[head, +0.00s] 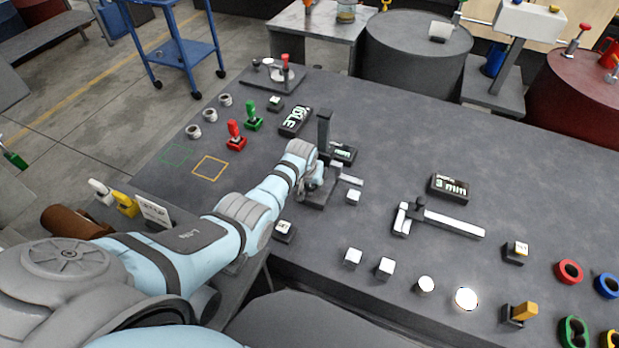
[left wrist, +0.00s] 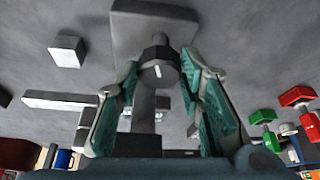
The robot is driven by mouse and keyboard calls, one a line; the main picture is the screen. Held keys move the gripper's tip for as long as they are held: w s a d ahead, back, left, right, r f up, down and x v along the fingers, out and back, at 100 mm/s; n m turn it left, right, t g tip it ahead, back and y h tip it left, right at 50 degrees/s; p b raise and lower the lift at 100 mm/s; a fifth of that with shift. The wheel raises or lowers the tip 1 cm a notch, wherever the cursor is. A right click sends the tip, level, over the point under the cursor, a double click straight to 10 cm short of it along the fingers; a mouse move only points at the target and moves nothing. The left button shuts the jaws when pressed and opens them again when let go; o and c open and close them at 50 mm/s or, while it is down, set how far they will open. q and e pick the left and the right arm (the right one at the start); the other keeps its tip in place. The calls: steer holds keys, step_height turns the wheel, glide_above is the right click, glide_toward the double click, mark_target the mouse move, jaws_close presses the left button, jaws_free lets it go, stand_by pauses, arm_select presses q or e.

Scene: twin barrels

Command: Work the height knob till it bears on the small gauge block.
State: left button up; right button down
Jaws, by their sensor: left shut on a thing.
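A height gauge with a dark column (head: 323,130) stands on the table. Its pale horizontal arm (head: 347,181) reaches right, above a small pale block (head: 353,196) beside the gauge. In the left wrist view the arm (left wrist: 60,100) and the block (left wrist: 67,52) show apart; I cannot tell the height gap. My left gripper (head: 313,176) is at the gauge, hiding part of it. In the left wrist view its green-padded fingers (left wrist: 160,100) are on either side of the dark knob (left wrist: 158,70), shut on it. My right gripper is not in view.
A caliper-like tool (head: 440,221) lies to the right. Red (head: 236,134) and green (head: 254,118) handles stand to the left. The table's middle right is mostly clear.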

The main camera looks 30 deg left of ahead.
arm_select(q)
steer(key=n+y, duration=0.1)
steer(key=n, duration=0.1)
steer(key=shift+w+d+n+b, duration=0.1)
steer(key=shift+w+n+b, duration=0.05)
steer(key=shift+n+b, duration=0.25)
steer(key=n+y+b, duration=0.1)
steer(key=n, duration=0.1)
steer(key=shift+f+n+g+b, duration=0.15)
steer(key=shift+n+g+b, duration=0.15)
steer(key=shift+n+b, duration=0.1)
steer(key=n+g+b, duration=0.1)
steer(key=n+b, duration=0.2)
steer(key=b, duration=0.2)
steer(key=n+g+y+b, duration=0.1)
steer(key=n+b, duration=0.2)
steer(key=b, duration=0.2)
steer(key=n+g+b, duration=0.1)
steer(key=n+b, duration=0.2)
steer(key=b, duration=0.1)
steer(key=shift+w+d+y+b, duration=0.1)
steer(key=shift+w+y+b, duration=0.05)
steer(key=shift+y+b, duration=0.2)
steer(key=shift+n+g+b, duration=0.3)
steer(key=shift+b, duration=0.2)
steer(key=shift+r, duration=0.2)
steer(key=o, duration=1.1)
steer(key=shift+o, duration=0.3)
steer(key=shift+r, duration=0.1)
